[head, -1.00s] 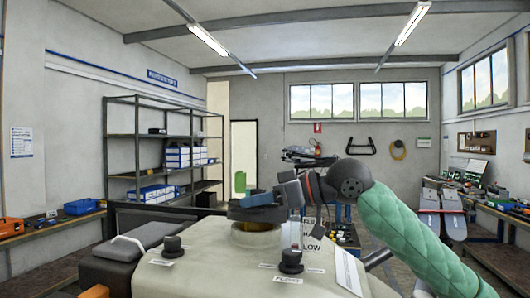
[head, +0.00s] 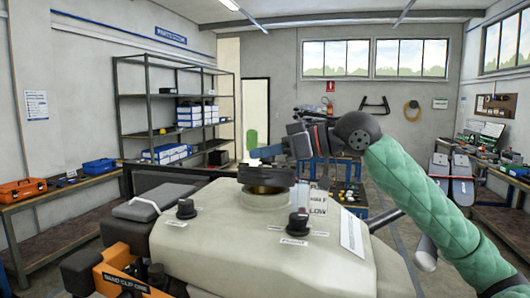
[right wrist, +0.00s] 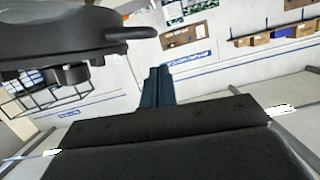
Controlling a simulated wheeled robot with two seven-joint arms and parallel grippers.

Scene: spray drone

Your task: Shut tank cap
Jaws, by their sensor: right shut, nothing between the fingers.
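The pale tank (head: 240,235) fills the lower middle of the head view. Its dark round cap (head: 266,177) sits over the brass-coloured neck (head: 264,190) on top, roughly level; I cannot tell how tightly it is seated. In the right wrist view the cap (right wrist: 60,35) is a large black disc at upper left, with a lug (right wrist: 130,33) pointing right. My right gripper (head: 262,152) is shut and empty, its blue fingers just above the cap in the head view. The shut fingers (right wrist: 157,80) appear apart from the lug in the wrist view. My left gripper is out of view.
Two black knobs (head: 186,208) (head: 298,224) stand on the tank top. An orange clip part (head: 120,272) is at lower left. Shelves (head: 175,110) and a workbench (head: 60,205) stand behind to the left.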

